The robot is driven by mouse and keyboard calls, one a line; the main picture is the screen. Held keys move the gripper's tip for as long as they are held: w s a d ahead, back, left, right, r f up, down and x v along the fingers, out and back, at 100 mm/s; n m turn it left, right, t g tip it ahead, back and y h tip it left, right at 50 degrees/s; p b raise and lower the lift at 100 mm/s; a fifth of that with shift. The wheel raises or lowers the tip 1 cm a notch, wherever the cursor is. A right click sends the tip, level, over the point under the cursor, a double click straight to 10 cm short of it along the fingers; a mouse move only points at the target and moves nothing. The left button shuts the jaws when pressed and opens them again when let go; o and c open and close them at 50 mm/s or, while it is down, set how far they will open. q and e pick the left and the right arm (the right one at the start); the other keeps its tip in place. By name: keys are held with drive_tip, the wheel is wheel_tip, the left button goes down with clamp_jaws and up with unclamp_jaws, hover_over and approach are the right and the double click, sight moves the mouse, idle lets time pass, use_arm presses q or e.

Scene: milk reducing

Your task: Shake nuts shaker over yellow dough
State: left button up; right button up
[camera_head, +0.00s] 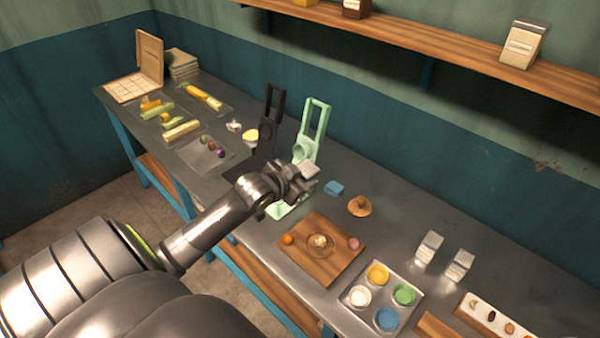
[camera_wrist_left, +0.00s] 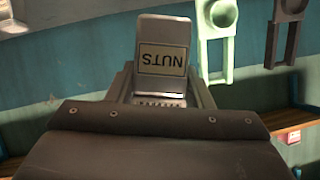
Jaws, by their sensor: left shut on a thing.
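My left gripper (camera_head: 300,178) is shut on the nuts shaker (camera_head: 310,169), a small pale box, above the lower part of the light green press. In the left wrist view the nuts shaker (camera_wrist_left: 162,58) sits between the jaws, its NUTS label upside down. Yellow dough-like material (camera_head: 377,274) fills one round well of the metal tray at the lower right, to the right of the gripper. Another pale yellow round piece (camera_head: 251,134) lies by the black press. I cannot tell which one is the yellow dough. My right gripper is in neither view.
The light green press (camera_head: 315,125) and the black press (camera_head: 272,105) stand behind my gripper. A wooden board (camera_head: 330,272) holds small balls and a round dish. Two white shakers (camera_head: 429,246) (camera_head: 459,264) stand at the right. A wooden shelf (camera_head: 440,55) runs along the wall.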

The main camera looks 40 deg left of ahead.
use_arm(q)
drive_tip(key=d+f+m+y, duration=0.2)
drive_tip(key=shift+s+d+m+t+y, duration=0.1)
drive_tip(key=shift+s+m+t+y, duration=0.05)
drive_tip(key=shift+m+t+y, duration=0.2)
wheel_tip(320, 180, down, 13)
drive_tip(key=d+m+t+y+b, duration=0.2)
drive_tip(key=m+b, duration=1.1)
drive_tip(key=b, duration=1.3)
drive_tip(key=t+y, duration=0.2)
drive_tip(key=t, duration=0.2)
drive_tip(key=shift+r, duration=0.2)
